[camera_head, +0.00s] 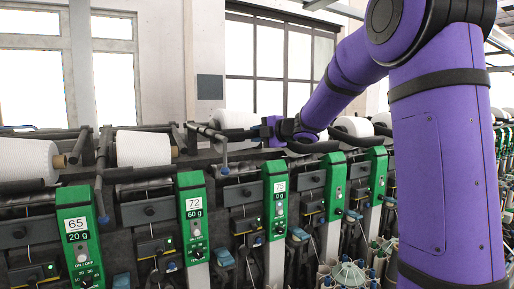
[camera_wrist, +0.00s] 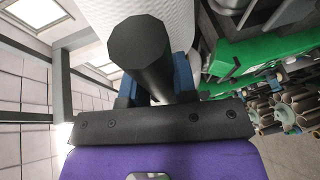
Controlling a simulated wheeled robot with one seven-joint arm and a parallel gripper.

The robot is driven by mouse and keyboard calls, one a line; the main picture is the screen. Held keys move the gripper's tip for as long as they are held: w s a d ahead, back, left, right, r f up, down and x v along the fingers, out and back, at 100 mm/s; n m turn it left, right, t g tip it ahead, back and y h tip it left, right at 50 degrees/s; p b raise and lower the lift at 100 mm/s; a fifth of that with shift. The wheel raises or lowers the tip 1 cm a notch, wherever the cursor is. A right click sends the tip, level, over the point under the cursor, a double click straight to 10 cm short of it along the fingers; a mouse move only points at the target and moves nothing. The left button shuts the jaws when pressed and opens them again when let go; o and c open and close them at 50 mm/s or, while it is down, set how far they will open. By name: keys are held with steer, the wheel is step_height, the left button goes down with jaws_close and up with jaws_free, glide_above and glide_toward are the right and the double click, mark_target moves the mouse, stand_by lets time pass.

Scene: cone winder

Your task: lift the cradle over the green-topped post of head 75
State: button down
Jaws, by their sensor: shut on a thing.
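The green-topped post of head 75 (camera_head: 279,200) stands in the middle of the head view, with a white label reading 75. My gripper (camera_head: 271,131) is just above and behind its top. In the wrist view my gripper (camera_wrist: 157,88) has its blue fingers on both sides of a dark, many-sided bar end, which I take for the cradle's handle (camera_wrist: 142,45), and is shut on it. The cradle (camera_head: 222,134) shows in the head view as a grey arm left of the gripper, beside a white yarn package (camera_head: 235,119). My arm hides part of it.
Posts of head 65 (camera_head: 80,235) and head 72 (camera_head: 193,215) stand to the left, with more green posts (camera_head: 335,185) to the right. Other white packages (camera_head: 143,148) lie along the machine. A green housing (camera_wrist: 255,55) is close at the right in the wrist view.

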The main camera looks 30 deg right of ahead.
steer(key=c, duration=0.9)
jaws_free()
steer(key=v, duration=1.1)
steer(key=shift+a, duration=0.1)
stand_by(0.4)
